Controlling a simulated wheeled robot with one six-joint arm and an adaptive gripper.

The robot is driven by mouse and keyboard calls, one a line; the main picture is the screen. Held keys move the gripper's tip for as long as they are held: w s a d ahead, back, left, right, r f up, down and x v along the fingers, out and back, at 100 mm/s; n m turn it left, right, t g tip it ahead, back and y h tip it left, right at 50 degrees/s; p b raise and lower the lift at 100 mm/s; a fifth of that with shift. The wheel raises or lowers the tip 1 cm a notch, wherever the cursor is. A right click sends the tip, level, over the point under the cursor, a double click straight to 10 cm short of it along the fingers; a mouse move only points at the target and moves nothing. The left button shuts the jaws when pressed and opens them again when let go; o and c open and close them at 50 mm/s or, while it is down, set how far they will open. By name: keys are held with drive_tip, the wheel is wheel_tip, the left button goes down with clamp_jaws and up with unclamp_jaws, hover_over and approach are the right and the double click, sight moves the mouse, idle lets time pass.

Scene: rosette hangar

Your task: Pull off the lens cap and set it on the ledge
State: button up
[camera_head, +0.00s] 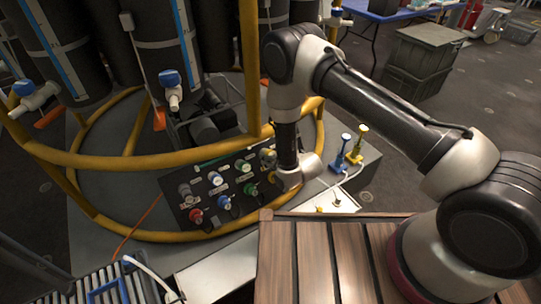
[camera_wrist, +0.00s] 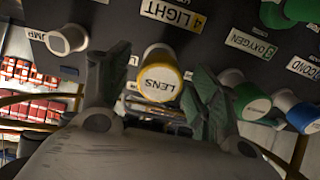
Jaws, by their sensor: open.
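The lens cap (camera_wrist: 160,83) is a pale cylinder with a yellow rim, marked LENS on its end face, and it sits on the dark panel (camera_wrist: 215,47). In the wrist view my gripper (camera_wrist: 157,65) is open, with one finger on each side of the cap. Gaps show between the cap and both fingers. In the head view the panel (camera_head: 228,204) stands at the foot of the yellow frame, and my wrist is at its right end. My fingers are hard to make out there. A pale ledge-like surface (camera_head: 225,268) runs along below the panel.
Other caps crowd the panel: a white one (camera_wrist: 67,40) at left, and green (camera_wrist: 250,103) and blue (camera_wrist: 304,114) ones at right. A yellow rail (camera_head: 150,160) curves around the panel. Blue (camera_head: 341,150) and yellow (camera_head: 357,146) handled pieces stand right of my wrist.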

idle(0.8)
clamp_jaws()
drive_tip(key=shift+s, duration=0.1)
drive_tip(key=shift+v, duration=2.95)
